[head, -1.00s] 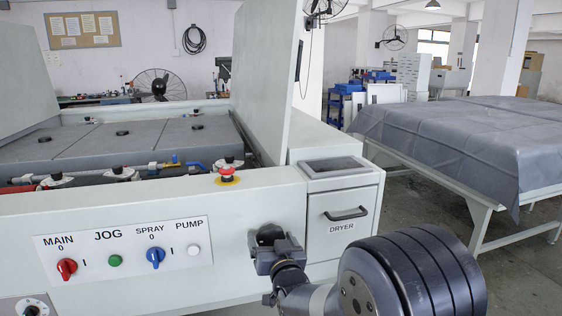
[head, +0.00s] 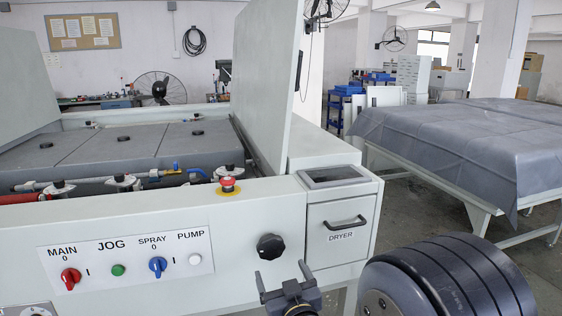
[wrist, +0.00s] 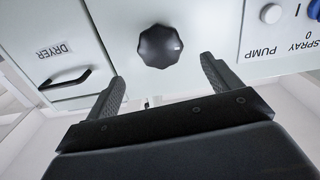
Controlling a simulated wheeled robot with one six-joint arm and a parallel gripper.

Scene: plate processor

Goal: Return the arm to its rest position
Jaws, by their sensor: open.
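My gripper (head: 284,278) is open and empty in front of the machine's lower front panel. It stands below and apart from a black lobed knob (head: 270,247). In the wrist view the knob (wrist: 160,46) shows beyond and between the two spread fingers (wrist: 165,85), with clear space between it and them. My arm's dark rounded link fills the lower right of the head view.
The control panel (head: 125,258) has a red MAIN switch, green JOG button, blue SPRAY switch and white PUMP button. A red stop button (head: 228,184) sits above. The DRYER drawer (head: 340,235) is right of the knob. A covered table (head: 460,140) stands at the right.

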